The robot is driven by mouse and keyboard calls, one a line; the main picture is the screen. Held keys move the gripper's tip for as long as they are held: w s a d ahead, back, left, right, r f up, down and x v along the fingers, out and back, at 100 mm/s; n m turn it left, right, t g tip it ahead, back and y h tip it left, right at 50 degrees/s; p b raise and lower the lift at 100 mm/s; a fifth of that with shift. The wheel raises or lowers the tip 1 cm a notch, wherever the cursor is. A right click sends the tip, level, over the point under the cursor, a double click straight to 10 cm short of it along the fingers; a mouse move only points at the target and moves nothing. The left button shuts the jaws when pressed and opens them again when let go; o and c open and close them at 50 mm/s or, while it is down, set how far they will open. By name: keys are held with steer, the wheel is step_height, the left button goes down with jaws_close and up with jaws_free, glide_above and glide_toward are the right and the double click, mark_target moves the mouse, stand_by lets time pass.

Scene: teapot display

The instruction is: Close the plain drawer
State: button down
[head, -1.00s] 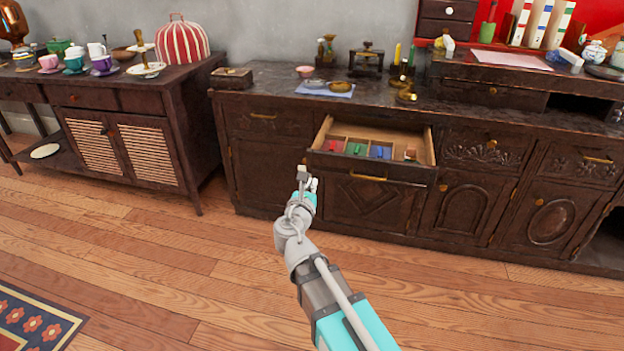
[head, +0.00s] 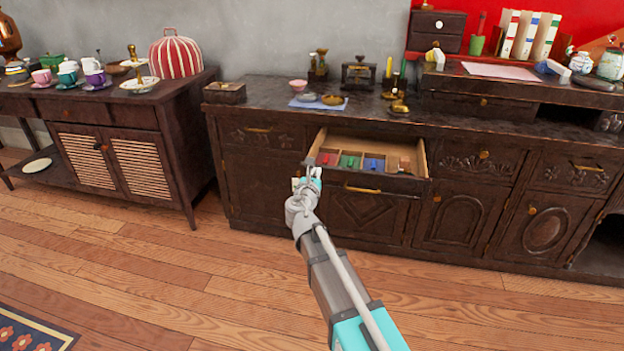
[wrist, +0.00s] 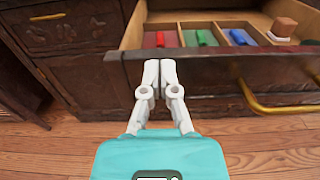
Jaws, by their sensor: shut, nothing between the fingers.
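The plain drawer (head: 394,185) stands pulled out of the dark wooden sideboard, with a brass bar handle (head: 362,189) on its front. Its compartments hold red, green and blue items and a small brown block. My gripper (head: 311,161) is at the left end of the drawer front. In the wrist view, my gripper (wrist: 159,66) is shut and empty, its fingertips at the drawer front (wrist: 215,80), left of the handle (wrist: 275,105). I cannot tell whether the fingertips touch the front.
A closed carved drawer (head: 262,134) is to the left, with other carved fronts to the right. The sideboard top (head: 275,92) carries dishes and brass pieces. A side cabinet (head: 150,115) with cups stands at left. The wooden floor (head: 200,265) in front is clear.

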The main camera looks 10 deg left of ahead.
steer(key=shift+w, duration=0.3)
glide_above(331, 153)
steer(key=w, duration=0.2)
steer(key=shift+s+a, duration=0.1)
steer(key=shift+a, duration=0.05)
stand_by(0.5)
steer(key=shift+s, duration=0.1)
stand_by(0.3)
steer(key=shift+s, duration=0.5)
steer(key=s, duration=1.2)
steer(key=shift+s+a, duration=0.2)
steer(key=shift+s, duration=0.2)
steer(key=c, duration=1.4)
jaws_free()
